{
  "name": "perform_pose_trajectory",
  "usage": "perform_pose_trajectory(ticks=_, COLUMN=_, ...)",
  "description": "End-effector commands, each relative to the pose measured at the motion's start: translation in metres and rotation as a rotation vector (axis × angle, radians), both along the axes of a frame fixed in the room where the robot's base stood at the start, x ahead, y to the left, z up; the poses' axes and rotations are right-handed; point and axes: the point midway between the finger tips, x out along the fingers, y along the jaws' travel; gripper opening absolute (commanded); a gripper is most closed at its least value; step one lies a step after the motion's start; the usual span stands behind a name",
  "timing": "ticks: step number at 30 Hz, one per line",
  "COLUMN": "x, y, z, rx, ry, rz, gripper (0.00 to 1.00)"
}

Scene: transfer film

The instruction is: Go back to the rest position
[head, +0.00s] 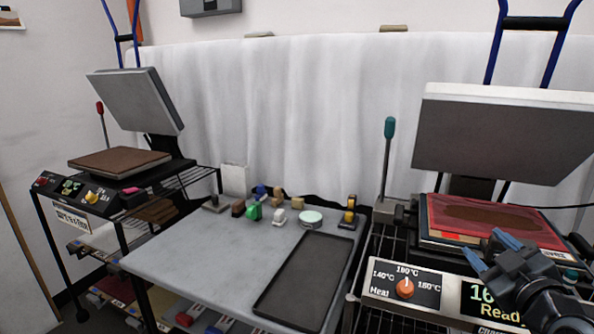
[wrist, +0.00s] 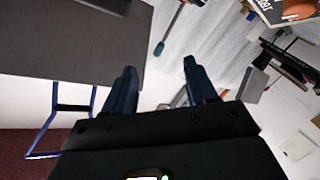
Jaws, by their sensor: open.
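My gripper (head: 488,252) is at the lower right of the head view, in front of the right heat press. Its two blue fingers are apart, with nothing between them. They also show apart in the wrist view (wrist: 160,82). The right press has a raised grey upper plate (head: 505,135). A red translucent film (head: 500,222) with a dark brown patch lies on its lower bed, behind my gripper. The press panel has an orange heat knob (head: 405,288) and a lit display, partly hidden by my gripper.
A second press with a raised plate (head: 137,100) stands at the left. A grey table (head: 210,258) between them holds a dark tray (head: 305,280) and several small objects near its back. A teal-tipped lever (head: 389,128) rises beside the right press. A white curtain hangs behind.

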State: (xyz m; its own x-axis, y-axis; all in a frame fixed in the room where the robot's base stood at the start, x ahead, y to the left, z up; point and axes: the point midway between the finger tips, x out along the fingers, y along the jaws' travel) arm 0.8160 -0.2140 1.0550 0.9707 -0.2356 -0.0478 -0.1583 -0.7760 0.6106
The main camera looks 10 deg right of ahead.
Motion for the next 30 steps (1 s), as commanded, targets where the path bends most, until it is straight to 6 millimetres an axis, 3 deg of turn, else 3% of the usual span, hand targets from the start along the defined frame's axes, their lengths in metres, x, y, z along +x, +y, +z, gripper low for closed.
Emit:
perform_pose_trajectory(ticks=1, x=-0.011, y=0.014, z=-0.017, rx=0.033, ry=0.008, rz=0.001, gripper=0.57)
perform_pose_trajectory(ticks=6, x=-0.046, y=0.051, z=-0.056, rx=0.135, ry=0.014, rz=-0.005, gripper=0.57)
perform_pose_trajectory(ticks=15, x=-0.121, y=0.111, z=-0.106, rx=0.288, ry=0.031, rz=-0.008, gripper=0.57)
perform_pose_trajectory(ticks=21, x=-0.177, y=0.144, z=-0.125, rx=0.377, ry=0.046, rz=-0.001, gripper=0.57)
perform_pose_trajectory(ticks=30, x=-0.262, y=0.181, z=-0.131, rx=0.491, ry=0.071, rz=0.025, gripper=0.57)
